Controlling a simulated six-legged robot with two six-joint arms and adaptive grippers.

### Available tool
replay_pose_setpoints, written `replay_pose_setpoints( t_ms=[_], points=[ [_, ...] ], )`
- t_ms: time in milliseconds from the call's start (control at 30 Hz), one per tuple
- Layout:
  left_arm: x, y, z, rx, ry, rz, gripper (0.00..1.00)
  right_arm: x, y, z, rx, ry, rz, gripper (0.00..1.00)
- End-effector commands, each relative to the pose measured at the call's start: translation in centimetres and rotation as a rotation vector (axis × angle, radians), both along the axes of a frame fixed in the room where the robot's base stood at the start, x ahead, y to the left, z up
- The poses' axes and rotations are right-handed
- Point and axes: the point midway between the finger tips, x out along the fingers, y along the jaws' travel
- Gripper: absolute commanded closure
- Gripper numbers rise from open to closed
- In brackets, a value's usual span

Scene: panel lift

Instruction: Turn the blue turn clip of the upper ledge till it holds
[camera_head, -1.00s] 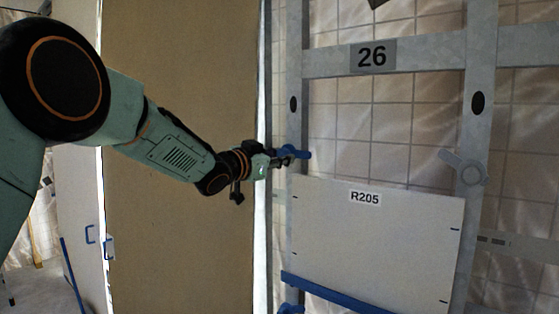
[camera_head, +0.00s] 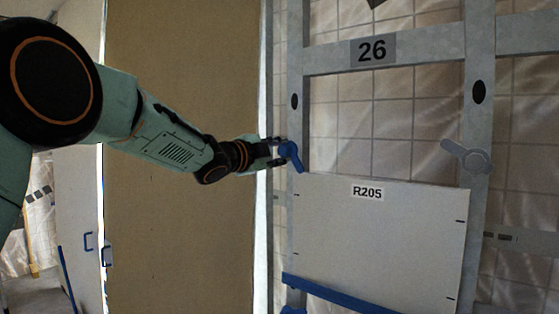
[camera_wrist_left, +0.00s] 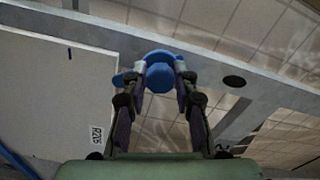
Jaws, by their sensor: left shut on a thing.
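The blue turn clip (camera_head: 292,154) sits on the left upright of the grey frame, at the top left corner of the white panel (camera_head: 380,240) marked R205. Its arm slants down to the right and ends at the panel's top edge. My left gripper (camera_head: 277,153) is at the clip from the left. In the left wrist view my left gripper (camera_wrist_left: 160,75) has its two fingers on either side of the clip's round blue knob (camera_wrist_left: 160,77), shut on it. My right gripper is not in view.
A grey turn clip (camera_head: 466,156) is on the right upright. A blue ledge (camera_head: 335,295) runs under the panel. A plate marked 26 (camera_head: 372,51) is on the upper crossbar. A large brown board (camera_head: 180,220) stands behind my left arm.

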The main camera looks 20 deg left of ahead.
Motion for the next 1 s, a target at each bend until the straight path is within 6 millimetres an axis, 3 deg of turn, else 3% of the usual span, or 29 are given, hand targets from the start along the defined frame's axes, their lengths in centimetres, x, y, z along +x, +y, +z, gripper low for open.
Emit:
replay_pose_setpoints(
  t_ms=[500, 1000],
  points=[
    [0.0, 0.0, -0.3, 0.419, -0.147, -0.003, 1.00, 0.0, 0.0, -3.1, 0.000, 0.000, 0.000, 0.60],
    [0.0, 0.0, -0.2, 0.594, -0.208, -0.002, 1.00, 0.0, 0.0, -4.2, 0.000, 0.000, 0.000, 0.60]
  ],
)
